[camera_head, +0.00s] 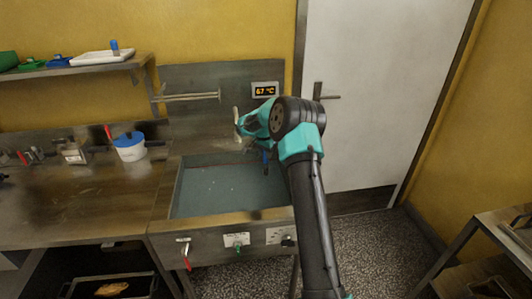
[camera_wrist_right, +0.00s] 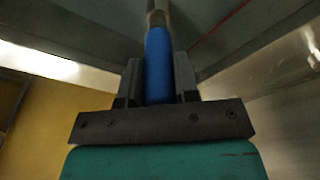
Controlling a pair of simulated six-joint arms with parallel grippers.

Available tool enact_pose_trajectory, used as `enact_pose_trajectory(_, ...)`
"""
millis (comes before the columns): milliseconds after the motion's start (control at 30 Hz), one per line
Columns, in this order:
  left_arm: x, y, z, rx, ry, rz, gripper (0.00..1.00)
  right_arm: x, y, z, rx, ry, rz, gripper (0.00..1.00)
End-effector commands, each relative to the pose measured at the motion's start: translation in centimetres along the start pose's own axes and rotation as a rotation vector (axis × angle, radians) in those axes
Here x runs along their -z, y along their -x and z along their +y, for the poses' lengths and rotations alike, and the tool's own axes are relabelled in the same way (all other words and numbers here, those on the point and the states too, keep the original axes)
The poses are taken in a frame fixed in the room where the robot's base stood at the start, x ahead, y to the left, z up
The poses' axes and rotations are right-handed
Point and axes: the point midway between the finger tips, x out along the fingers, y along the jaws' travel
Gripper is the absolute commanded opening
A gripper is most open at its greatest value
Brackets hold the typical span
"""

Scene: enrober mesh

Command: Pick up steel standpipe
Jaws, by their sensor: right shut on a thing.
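In the right wrist view my right gripper (camera_wrist_right: 157,85) is shut on a blue cylindrical part (camera_wrist_right: 158,58), with a finger on either side. A narrower metal-coloured end (camera_wrist_right: 157,17) continues beyond the blue; I take this to be the steel standpipe, held by its blue section. In the head view my right arm reaches over the right side of the steel sink (camera_head: 160,222). A small blue piece (camera_head: 265,158) shows just left of the arm there. The arm hides most of the gripper and the pipe's lower end. My left gripper is not in view.
The sink holds grey-blue liquid (camera_head: 225,190) with small pale specks. A white tub with a blue lid (camera_head: 130,150) stands on the counter at left. A display reading 67 °C (camera_head: 265,90) is on the backsplash. A shelf (camera_head: 70,70) holds trays. A white door (camera_head: 375,90) is behind.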

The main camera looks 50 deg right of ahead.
Motion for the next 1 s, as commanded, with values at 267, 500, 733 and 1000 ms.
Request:
enact_pose_trajectory(267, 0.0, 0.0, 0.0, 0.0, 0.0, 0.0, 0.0, -3.7, 1.1, 2.6, 0.0, 0.003, -0.001, 0.0)
enact_pose_trajectory(500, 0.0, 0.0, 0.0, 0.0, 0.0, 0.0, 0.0, -7.2, 2.0, 5.1, 0.0, 0.002, -0.001, 0.0)
enact_pose_trajectory(733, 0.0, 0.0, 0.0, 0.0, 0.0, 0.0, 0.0, -9.9, 2.7, 7.0, 0.001, 0.002, 0.0, 0.0)
enact_pose_trajectory(1000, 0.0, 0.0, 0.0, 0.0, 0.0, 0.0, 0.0, -10.9, 3.0, 7.7, 0.001, -0.001, 0.0, 0.0)
